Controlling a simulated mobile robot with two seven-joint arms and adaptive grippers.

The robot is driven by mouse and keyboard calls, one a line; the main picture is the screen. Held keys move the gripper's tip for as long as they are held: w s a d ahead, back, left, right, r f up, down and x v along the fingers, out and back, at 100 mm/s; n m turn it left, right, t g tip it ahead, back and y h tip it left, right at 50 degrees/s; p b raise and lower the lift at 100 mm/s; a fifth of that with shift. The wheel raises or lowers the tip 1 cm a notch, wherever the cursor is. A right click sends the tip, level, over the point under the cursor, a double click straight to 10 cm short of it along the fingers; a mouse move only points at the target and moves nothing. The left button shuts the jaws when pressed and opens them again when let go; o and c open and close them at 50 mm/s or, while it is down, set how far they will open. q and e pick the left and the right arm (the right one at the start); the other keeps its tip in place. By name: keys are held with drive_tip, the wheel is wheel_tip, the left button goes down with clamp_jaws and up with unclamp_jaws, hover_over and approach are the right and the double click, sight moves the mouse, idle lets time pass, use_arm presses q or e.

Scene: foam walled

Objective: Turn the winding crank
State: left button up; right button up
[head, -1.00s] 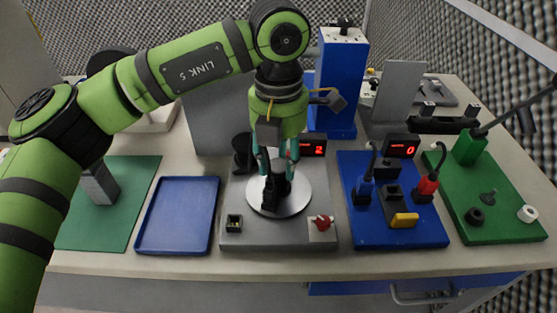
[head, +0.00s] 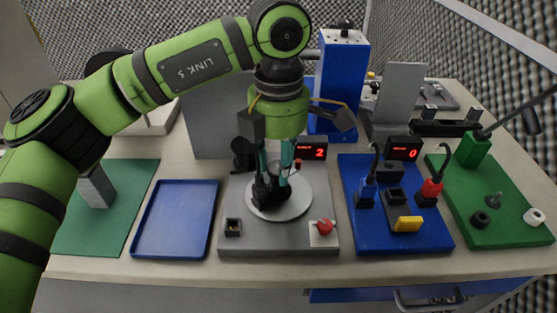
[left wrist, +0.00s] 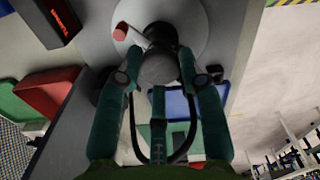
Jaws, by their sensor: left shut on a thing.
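The winding crank's pale round disc (head: 299,206) sits on a grey base plate (head: 290,243) in the middle of the table. My left gripper (head: 270,192) points down over the disc with its fingers shut on the crank handle. In the left wrist view the handle's rounded grey knob (left wrist: 158,68) lies between the fingers (left wrist: 162,60). A small red-tipped pin (head: 298,164) shows behind the gripper, and in the left wrist view its red end (left wrist: 120,32) is beside the knob. The display (head: 312,151) behind the disc reads 2. The fingers hide much of the handle in the head view.
A red button (head: 324,227) and a small dark socket (head: 233,227) are at the plate's front corners. An empty blue tray (head: 174,252) lies left. A blue board (head: 375,237) with plugs and a green board (head: 470,233) lie right. A blue tower (head: 343,75) stands behind.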

use_arm(q)
drive_tip(key=shift+m, duration=13.8)
drive_tip(key=shift+m+p, duration=0.3)
drive_tip(key=shift+m, duration=1.3)
use_arm(e)
drive_tip(key=shift+s+d+r, duration=0.1)
drive_tip(key=shift+s, duration=0.65)
